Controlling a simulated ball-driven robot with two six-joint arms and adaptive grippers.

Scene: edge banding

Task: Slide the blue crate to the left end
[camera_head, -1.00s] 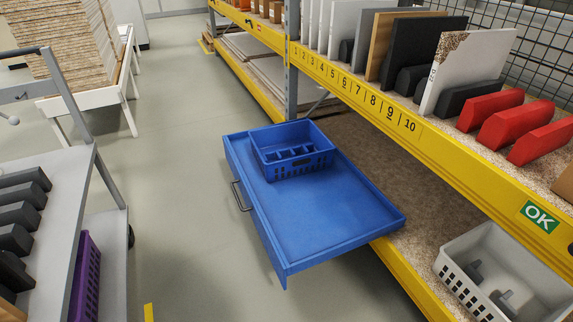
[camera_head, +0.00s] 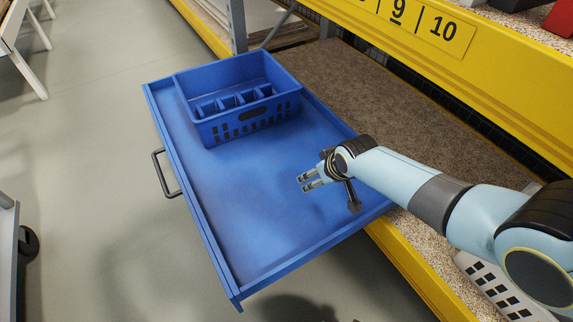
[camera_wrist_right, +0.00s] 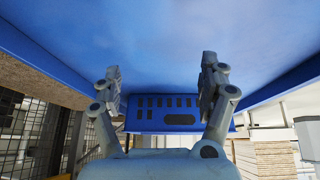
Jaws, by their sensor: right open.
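The blue crate (camera_head: 238,97) stands in the far part of the pulled-out blue drawer (camera_head: 215,215), with small dividers and dark blocks inside. Its slotted side faces the drawer's near part. In the right wrist view the crate (camera_wrist_right: 165,113) shows between the two fingers, some way off. My right gripper (camera_head: 308,182) is over the near part of the drawer, open and empty, apart from the crate. Its spread fingers also show in the right wrist view (camera_wrist_right: 160,90). My left gripper is not in view.
The drawer has raised rims and a dark handle (camera_head: 166,174) on its left side. A yellow shelf beam (camera_head: 480,80) runs above it at the right. A light grey crate (camera_head: 495,285) sits at the lower right. The drawer floor before the crate is clear.

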